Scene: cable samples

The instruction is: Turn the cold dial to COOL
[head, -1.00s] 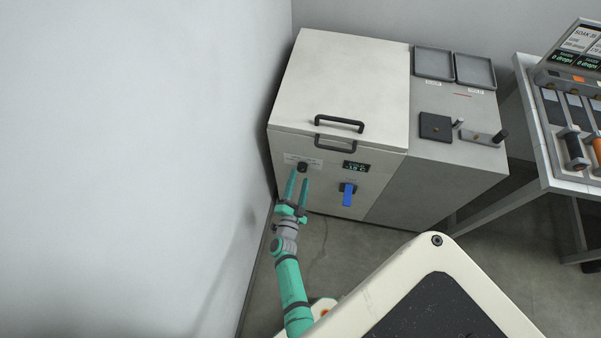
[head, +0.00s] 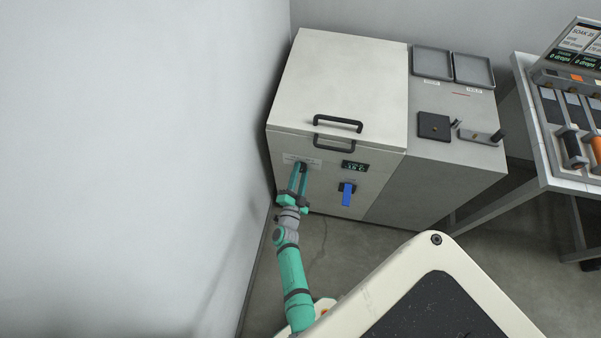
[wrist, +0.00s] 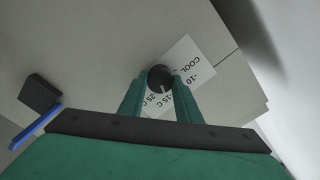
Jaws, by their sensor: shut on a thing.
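The cold dial is a small round black knob (wrist: 160,77) on the front of the white chest (head: 340,85). A light pointer line on the knob faces the -15 C side, away from COOL. My gripper (head: 299,176) has green fingers, one on each side of the knob. In the wrist view the fingers (wrist: 160,88) are shut on the dial. In the head view the fingertips largely hide the dial.
A dark display (head: 355,167) and a blue-handled latch (head: 347,194) are right of the dial. Black handles (head: 338,124) are above. The wall (head: 150,150) is close on the left. Trays (head: 433,63) and a bench (head: 548,150) stand right.

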